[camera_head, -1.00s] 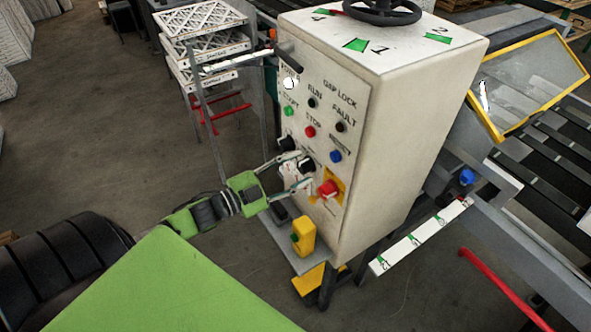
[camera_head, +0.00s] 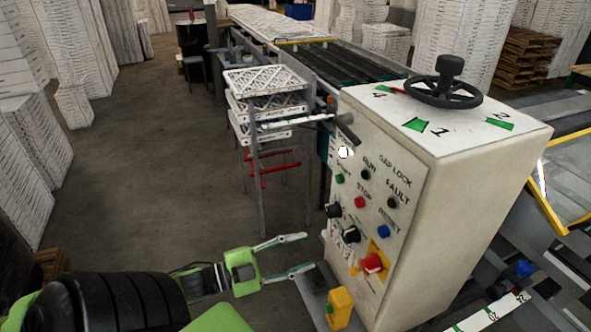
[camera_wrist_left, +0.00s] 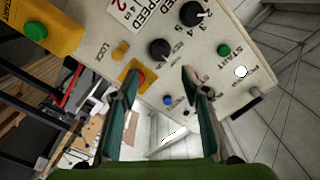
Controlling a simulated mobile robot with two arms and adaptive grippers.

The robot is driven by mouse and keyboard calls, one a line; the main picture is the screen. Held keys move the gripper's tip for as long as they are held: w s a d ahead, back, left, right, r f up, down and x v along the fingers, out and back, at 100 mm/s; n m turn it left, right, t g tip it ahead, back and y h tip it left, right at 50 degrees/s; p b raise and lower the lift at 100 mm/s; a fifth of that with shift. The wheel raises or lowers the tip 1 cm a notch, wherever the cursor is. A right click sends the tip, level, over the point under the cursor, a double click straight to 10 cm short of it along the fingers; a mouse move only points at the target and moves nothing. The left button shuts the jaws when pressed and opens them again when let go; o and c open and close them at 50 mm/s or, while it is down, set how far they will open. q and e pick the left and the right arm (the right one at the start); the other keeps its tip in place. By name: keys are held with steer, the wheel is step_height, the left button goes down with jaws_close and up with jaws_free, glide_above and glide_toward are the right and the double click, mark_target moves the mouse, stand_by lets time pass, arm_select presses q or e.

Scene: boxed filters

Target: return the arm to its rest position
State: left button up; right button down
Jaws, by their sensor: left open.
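My left gripper (camera_head: 300,254) is open and empty in the head view, at the lower middle, left of the control cabinet. Its two fingers point right, toward the panel, and look apart from it. In the left wrist view the open fingers (camera_wrist_left: 152,92) frame the lower part of the panel with nothing between them. The control panel (camera_head: 405,165) carries several buttons, black knobs (camera_head: 351,234) and a red emergency button on yellow (camera_head: 372,262). The red button shows partly behind a finger in the wrist view (camera_wrist_left: 138,76). My right gripper is not in view.
A black handwheel (camera_head: 443,93) tops the cabinet. A rack of white filter trays (camera_head: 264,80) stands behind it. A yellow box with a green button (camera_head: 339,308) sits below the panel. Open floor (camera_head: 180,190) lies left, bordered by stacked white boxes (camera_head: 28,150).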

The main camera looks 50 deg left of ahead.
arm_select(q)
steer(key=shift+s+a, duration=0.15)
steer(key=shift+s, duration=0.25)
steer(key=s+a+f+n+g+y+b, duration=0.1)
steer(key=a+f+n+y, duration=0.2)
steer(key=f, duration=0.6)
steer(key=s+a+f+n+g+y, duration=0.1)
steer(key=s+a+f+n+y, duration=0.15)
steer(key=f, duration=0.65)
steer(key=s+f+n+g+y+b, duration=0.1)
steer(key=s+f+n+g, duration=0.15)
steer(key=f, duration=0.65)
steer(key=s+f+n+g+y+b, duration=0.15)
steer(key=s+f, duration=0.25)
steer(key=f, duration=0.4)
steer(key=s+d+f+n+g+h+b, duration=0.1)
steer(key=s+d+f+g, duration=0.8)
steer(key=s+d+f, duration=1)
steer(key=s+f, duration=0.3)
steer(key=shift+d+f+g, duration=0.2)
steer(key=shift+f+g, duration=0.1)
steer(key=shift+n, duration=0.25)
